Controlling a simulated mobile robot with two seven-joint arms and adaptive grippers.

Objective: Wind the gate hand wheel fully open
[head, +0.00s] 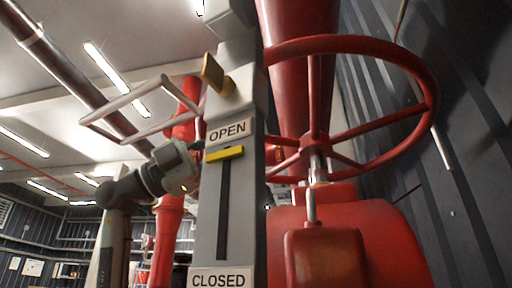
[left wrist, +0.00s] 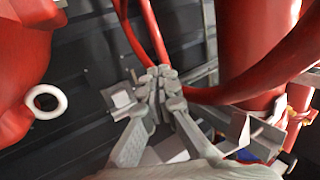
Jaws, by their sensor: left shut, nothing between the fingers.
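The red gate hand wheel (head: 431,105) is at the right of the head view, its hub on a metal stem. Part of a curved red rim (left wrist: 238,92) crosses the left wrist view. A grey post carries the OPEN label (head: 228,131) above the CLOSED label (head: 219,280). A yellow pointer (head: 225,153) sits at the slot's top, just under OPEN. My left gripper (left wrist: 160,76) is shut and empty, its fingertips appearing beside the red rim; I cannot tell whether they touch. In the head view the post hides its fingers. My right gripper is not in view.
The grey post (head: 208,235) stands between my left wrist and the wheel in the head view. A thick red pipe (head: 290,80) rises behind the wheel. A red housing (head: 395,245) lies below it. A dark ribbed wall (head: 465,190) is close on the right.

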